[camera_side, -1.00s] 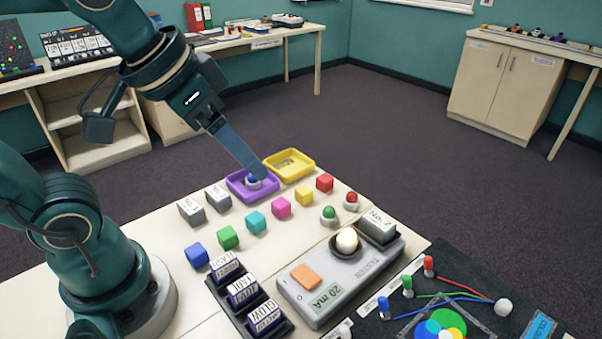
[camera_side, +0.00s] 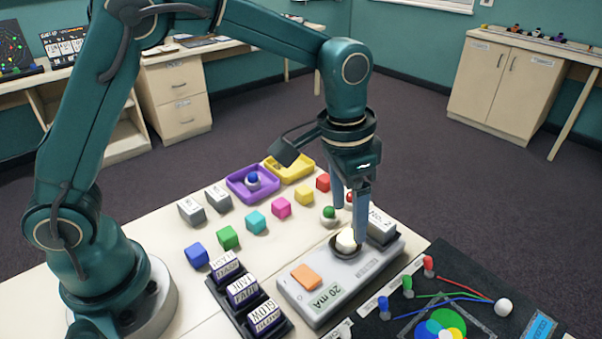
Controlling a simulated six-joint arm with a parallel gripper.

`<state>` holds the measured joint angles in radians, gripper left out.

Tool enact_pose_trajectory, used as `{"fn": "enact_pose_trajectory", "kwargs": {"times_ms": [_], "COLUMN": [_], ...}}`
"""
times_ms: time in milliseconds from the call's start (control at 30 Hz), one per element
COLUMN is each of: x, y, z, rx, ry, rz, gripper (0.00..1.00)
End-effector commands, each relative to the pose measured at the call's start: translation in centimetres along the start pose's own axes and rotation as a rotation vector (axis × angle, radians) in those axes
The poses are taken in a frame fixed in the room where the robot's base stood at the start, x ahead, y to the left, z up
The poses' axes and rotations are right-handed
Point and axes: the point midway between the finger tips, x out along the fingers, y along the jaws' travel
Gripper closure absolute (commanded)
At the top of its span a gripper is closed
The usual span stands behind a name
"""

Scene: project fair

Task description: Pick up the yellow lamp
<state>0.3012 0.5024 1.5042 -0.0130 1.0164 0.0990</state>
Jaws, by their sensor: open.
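A pale cream-yellow lamp (camera_side: 345,241) sits in the dark round socket of the grey tester (camera_side: 325,298). It is the only lamp I see near yellow; it looks almost white. My gripper (camera_side: 349,226) points down over it with its two fingers apart and empty. The nearer finger reaches down by the lamp's right side and covers a little of it; I cannot tell whether it touches. The other finger ends higher up in the picture, behind the lamp.
A green lamp (camera_side: 329,215) stands just behind the tester. A red lamp is partly hidden by my fingers. The "No. 7" block (camera_side: 381,227) is close to the right finger. A purple tray (camera_side: 238,190) holds a blue lamp (camera_side: 253,179); a yellow tray (camera_side: 297,174) is beside it.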

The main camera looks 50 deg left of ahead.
Motion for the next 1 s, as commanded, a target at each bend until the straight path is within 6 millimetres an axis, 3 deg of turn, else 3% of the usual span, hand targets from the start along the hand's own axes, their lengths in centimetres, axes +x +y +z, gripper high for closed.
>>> {"fn": "enact_pose_trajectory", "kwargs": {"times_ms": [300, 633, 667, 800, 867, 1000], "x": [3.7, 4.3, 4.2, 4.2, 4.2, 4.2], "y": [0.0, 0.0, 0.0, 0.0, 0.0, 0.0], "z": [0.1, 0.0, 0.0, 0.0, 0.0, 0.0], "rx": [0.0, -0.001, -0.001, -0.001, -0.001, -0.001], "ry": [-0.001, 0.002, 0.002, 0.002, 0.002, 0.002], "rz": [0.0, 0.0, 0.0, 0.0, 0.0, 0.0], "gripper": [0.24, 0.24, 0.28, 0.81, 1.0, 1.0]}}
